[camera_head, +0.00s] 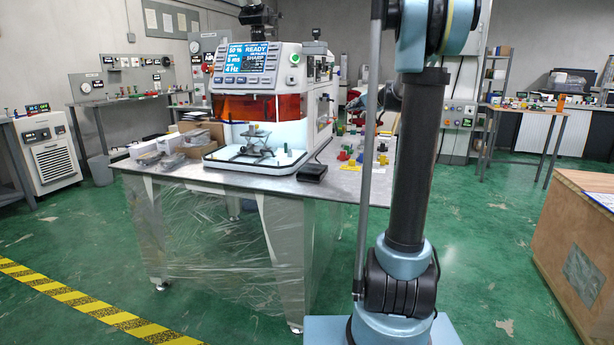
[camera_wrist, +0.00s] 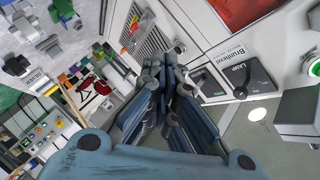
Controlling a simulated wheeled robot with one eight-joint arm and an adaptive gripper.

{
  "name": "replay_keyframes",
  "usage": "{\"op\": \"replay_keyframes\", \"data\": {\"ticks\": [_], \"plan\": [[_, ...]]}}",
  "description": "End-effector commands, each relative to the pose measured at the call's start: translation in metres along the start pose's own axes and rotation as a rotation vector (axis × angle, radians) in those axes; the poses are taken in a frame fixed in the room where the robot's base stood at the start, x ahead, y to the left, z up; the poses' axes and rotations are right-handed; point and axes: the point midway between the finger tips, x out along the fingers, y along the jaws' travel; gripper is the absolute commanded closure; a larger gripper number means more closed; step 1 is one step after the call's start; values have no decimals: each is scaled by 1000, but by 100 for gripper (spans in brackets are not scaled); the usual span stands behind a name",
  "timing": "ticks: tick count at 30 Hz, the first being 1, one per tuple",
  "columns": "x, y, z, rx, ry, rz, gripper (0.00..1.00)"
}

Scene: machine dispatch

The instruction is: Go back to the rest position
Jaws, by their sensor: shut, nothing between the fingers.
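My gripper (camera_wrist: 172,88) shows in the middle of the wrist view, its blue-grey fingers drawn together with nothing between them. A white machine panel with a black lamp knob (camera_wrist: 240,92) fills the right of that view, beyond the fingers. I cannot tell the exact gap between fingers and panel, and I see no clear contact. In the head view my arm rises at the right of the picture and its upper part leaves the top edge. The gripper cannot be made out clearly there. The white machine (camera_head: 258,80), with a lit blue screen and orange window, stands on a table (camera_head: 250,184).
A black box (camera_head: 312,172) lies on the table's right part, near small coloured parts. Cardboard boxes (camera_head: 200,130) stand left of the machine. A wooden crate (camera_head: 575,245) stands at the right. The green floor (camera_head: 80,230) is open at the left, with yellow-black tape.

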Motion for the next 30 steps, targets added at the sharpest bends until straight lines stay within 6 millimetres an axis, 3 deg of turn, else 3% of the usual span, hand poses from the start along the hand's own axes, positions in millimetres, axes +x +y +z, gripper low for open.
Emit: {"op": "replay_keyframes", "data": {"ticks": [8, 14, 23, 30], "plan": [[-24, -4, 45, -49, -74, 41, 100], [-50, -3, 96, -101, -159, 91, 100], [-118, 19, 208, -214, -347, 226, 100], [-179, 55, 290, -298, -486, 355, 100]]}}
